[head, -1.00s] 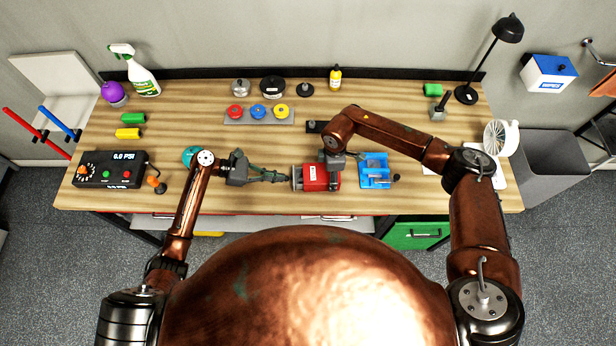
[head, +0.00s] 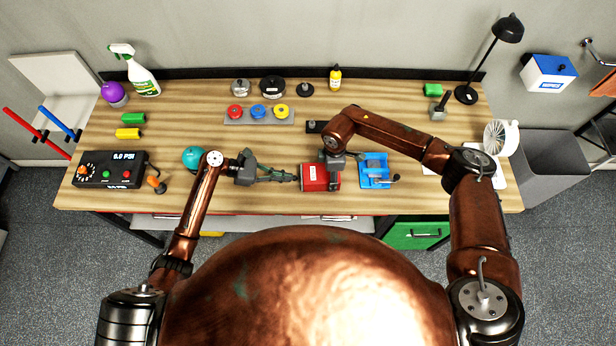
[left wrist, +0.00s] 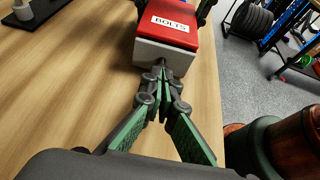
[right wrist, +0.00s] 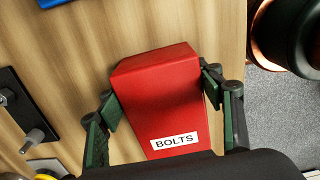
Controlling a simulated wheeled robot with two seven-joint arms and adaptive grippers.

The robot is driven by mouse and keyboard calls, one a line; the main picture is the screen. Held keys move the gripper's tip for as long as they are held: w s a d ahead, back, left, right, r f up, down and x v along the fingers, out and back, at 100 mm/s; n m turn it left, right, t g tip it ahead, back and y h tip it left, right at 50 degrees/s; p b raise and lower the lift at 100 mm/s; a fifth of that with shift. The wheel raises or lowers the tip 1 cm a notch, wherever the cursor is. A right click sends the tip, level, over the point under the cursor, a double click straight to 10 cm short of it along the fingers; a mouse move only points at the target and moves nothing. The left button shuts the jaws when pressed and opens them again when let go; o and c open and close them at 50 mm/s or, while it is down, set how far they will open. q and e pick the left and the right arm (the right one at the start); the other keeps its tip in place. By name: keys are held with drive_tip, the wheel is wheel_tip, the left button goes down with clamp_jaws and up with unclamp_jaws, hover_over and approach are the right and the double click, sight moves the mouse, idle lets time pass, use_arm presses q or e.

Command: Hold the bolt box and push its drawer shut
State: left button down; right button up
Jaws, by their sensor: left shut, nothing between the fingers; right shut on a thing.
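The red bolt box (head: 312,178), labelled BOLTS, lies on the bench near its front edge. In the right wrist view my right gripper (right wrist: 160,88) has its fingers on both sides of the box (right wrist: 152,85), shut on it from above. My left gripper (head: 292,177) is shut and empty at the box's left end. In the left wrist view its fingertips (left wrist: 162,78) are at the knob of the pale drawer front (left wrist: 150,52). The drawer front looks close against the red body; any small gap is hard to see.
A blue device (head: 374,172) stands just right of the box. A teal ball (head: 193,156) is behind my left wrist, and a pressure box (head: 110,170) is at the far left. Coloured knobs on a grey tray (head: 258,120) stand behind. The bench between is clear.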

use_arm(q)
drive_tip(key=shift+a, duration=0.1)
drive_tip(key=shift+s+a, duration=0.15)
drive_tip(key=shift+a, duration=2.8)
use_arm(e)
drive_tip(key=o, duration=1.2)
wheel_tip(320, 180, up, 12)
